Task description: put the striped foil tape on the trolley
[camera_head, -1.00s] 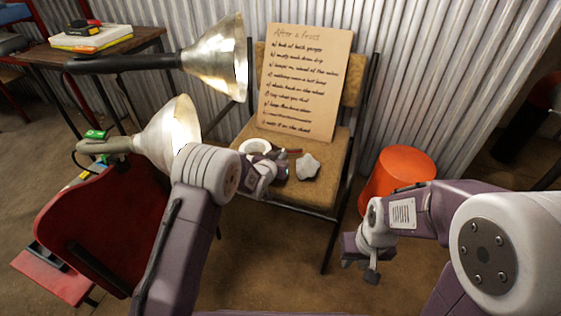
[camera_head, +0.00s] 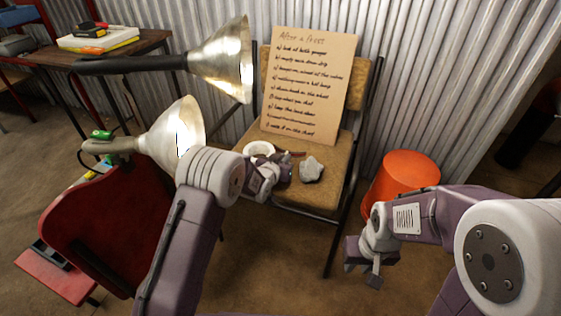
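A pale ring-shaped thing (camera_head: 259,149) lies on the brown chair seat, partly hidden by my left gripper. It may be the foil tape, but I cannot make out stripes. My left gripper (camera_head: 284,168) is over the seat, between the ring and a grey-white crumpled lump (camera_head: 311,169). Its fingers are too small and covered to show whether it is open or holds anything. My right gripper (camera_head: 368,272) hangs low, right of the chair and in front of the orange bucket, away from the seat. Its finger gap is unclear. I cannot clearly identify the trolley.
A handwritten board (camera_head: 309,87) leans on the chair's backrest. An orange bucket (camera_head: 402,178) stands right of the chair (camera_head: 318,198). Two metal lamps (camera_head: 222,62) and a red panel (camera_head: 105,225) crowd the left. A wooden table (camera_head: 128,46) stands behind. Floor between my arms is clear.

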